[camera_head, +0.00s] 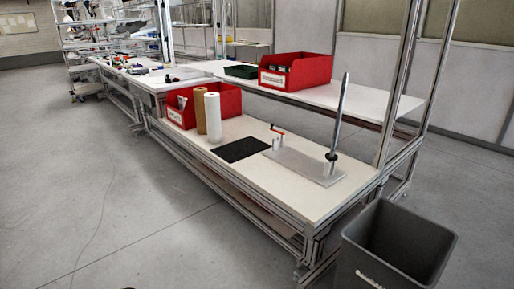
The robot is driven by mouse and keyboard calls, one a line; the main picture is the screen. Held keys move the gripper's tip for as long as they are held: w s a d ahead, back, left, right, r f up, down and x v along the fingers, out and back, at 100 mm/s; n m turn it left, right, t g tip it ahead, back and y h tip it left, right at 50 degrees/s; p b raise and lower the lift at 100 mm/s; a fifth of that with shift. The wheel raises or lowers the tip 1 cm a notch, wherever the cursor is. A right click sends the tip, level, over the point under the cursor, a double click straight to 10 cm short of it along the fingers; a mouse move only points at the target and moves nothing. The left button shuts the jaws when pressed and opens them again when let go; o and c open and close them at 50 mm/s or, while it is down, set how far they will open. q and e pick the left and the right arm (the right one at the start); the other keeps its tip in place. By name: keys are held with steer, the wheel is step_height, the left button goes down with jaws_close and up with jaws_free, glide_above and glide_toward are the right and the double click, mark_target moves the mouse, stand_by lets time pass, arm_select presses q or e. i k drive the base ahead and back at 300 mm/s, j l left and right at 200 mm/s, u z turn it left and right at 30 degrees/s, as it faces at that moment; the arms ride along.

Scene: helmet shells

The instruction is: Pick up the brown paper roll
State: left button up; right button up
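The brown paper roll (200,111) stands upright on the white workbench (240,190). A white roll (213,117) stands upright just right of it and in front, and hides part of its right side. A red bin (228,100) is close behind the brown roll. Neither my left nor my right gripper is in view.
A black mat (242,149) and a metal fixture with a tall post (340,110) are on the bench right of the rolls. A shelf behind holds another red bin (296,72) and a green tray (241,71). A grey waste bin (392,250) stands at the bench's near end. Floor on the left is clear.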

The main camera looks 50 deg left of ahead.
mark_target(198, 92)
steer(key=u, duration=1.95)
